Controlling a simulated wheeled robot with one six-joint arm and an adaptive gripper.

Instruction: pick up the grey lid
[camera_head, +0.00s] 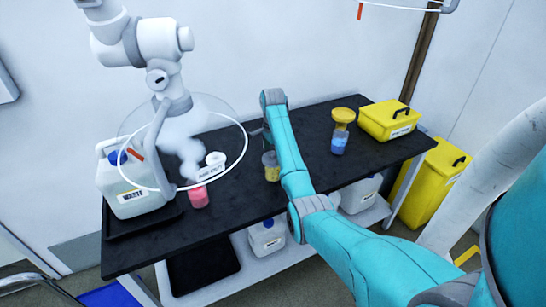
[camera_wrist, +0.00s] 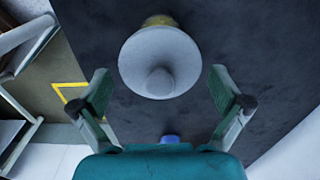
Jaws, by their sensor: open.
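The grey lid (camera_wrist: 160,62) is round with a raised knob and lies in the middle of the wrist view. A yellow thing shows just past its far edge, seemingly under it. My gripper (camera_wrist: 160,75) is open, with one finger on each side of the lid in the picture; I cannot tell how far the lid is below the fingertips. In the head view my arm hides the gripper and I cannot make out the lid. A jar with yellow contents (camera_head: 271,173) stands beside my arm there.
The black bench (camera_head: 235,205) holds a red beaker (camera_head: 198,198), a white jug (camera_head: 130,190), a blue-filled flask with a yellow top (camera_head: 339,142) and a yellow box (camera_head: 388,121). A blue cap (camera_wrist: 170,138) shows near my gripper's body.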

